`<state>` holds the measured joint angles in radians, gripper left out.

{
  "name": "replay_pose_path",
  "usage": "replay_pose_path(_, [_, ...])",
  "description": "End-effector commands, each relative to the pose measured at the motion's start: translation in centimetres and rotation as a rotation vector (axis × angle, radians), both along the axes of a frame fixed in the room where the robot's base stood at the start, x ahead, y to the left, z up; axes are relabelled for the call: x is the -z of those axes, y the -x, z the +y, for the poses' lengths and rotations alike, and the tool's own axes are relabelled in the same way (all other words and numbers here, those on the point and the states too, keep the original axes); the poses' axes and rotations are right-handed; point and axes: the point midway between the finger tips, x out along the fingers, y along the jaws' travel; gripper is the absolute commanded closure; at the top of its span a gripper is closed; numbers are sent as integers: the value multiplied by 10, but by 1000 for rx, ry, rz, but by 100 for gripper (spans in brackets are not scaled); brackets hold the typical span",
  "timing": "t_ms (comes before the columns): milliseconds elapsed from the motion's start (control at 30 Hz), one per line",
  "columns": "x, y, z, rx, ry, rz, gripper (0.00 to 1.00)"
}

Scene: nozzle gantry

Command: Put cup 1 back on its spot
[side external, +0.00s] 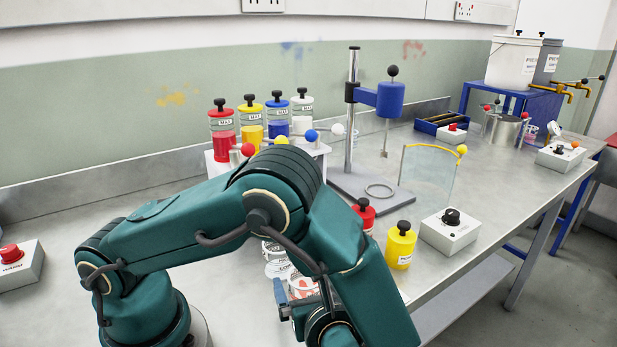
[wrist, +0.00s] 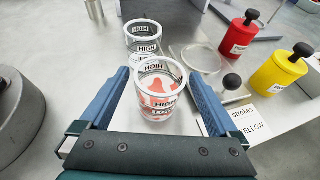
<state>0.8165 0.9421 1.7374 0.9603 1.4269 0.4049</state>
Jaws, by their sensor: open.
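A clear cup with orange-red stains (wrist: 152,103) and black print stands upright between the two blue fingers of my gripper (wrist: 158,74) in the wrist view. The fingers are open on either side of it, and I cannot tell whether either touches it. A second clear cup (wrist: 143,40) stands just beyond it. Both have the word HIGH on them; I cannot read a cup number on either, so I cannot tell which is cup 1. In the side view the stained cup (side external: 303,286) shows partly behind my arm, which hides most of my gripper.
Right of the cups are a clear round dish (wrist: 200,58), a black knob (wrist: 232,81), a red bottle (wrist: 238,34), a yellow bottle (wrist: 280,70) and a card reading YELLOW (wrist: 246,122). A mixer stand (side external: 352,120) and a clear upright panel (side external: 428,176) stand behind.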

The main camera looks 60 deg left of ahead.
Motion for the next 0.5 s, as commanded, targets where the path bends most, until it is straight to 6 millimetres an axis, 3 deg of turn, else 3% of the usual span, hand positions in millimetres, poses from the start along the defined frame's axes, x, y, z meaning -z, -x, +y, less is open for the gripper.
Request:
replay_pose_path(200, [-18,13,-43,5,4,-2,3])
replay_pose_path(500, [-30,22,-68,-3,6,0,3])
